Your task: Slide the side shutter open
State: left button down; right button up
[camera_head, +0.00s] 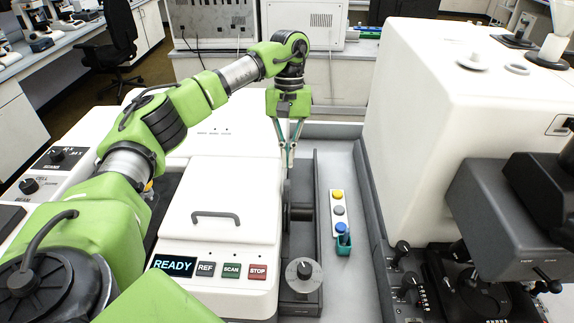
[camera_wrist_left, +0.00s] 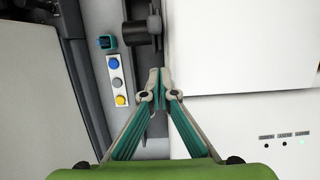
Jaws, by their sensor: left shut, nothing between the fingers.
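My left gripper (camera_head: 289,160) points down with its fingertips together, beside the right side of the white instrument (camera_head: 225,185). In the left wrist view its closed fingertips (camera_wrist_left: 159,76) are over the dark grey channel along that side, with nothing between them. A dark cylindrical knob (camera_head: 300,212) sticks out sideways over the channel, nearer the front than the fingertips. The knob (camera_wrist_left: 134,34) and its bracket also show in the left wrist view, apart from the fingers. I cannot clearly make out which part is the side shutter. My right gripper is not in view.
A strip with yellow, grey and blue buttons (camera_head: 338,211) and a small teal holder (camera_head: 344,245) lie right of the channel. A round dial (camera_head: 304,270) stands at its front end. A large white microscope housing (camera_head: 450,100) rises at the right. The lid has a grey handle (camera_head: 215,217).

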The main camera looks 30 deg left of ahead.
pick_arm(q)
jog(key=shift+s+d+r+p, duration=0.1)
jog(key=shift+s+d+p, duration=0.35)
jog(key=shift+s, duration=0.4)
jog(key=shift+s+d+r+p, duration=0.1)
jog(key=shift+s+d+p, duration=0.25)
jog(key=shift+s+d, duration=0.35)
jog(key=shift+s+a+f, duration=0.1)
jog(key=shift+s+a, duration=0.05)
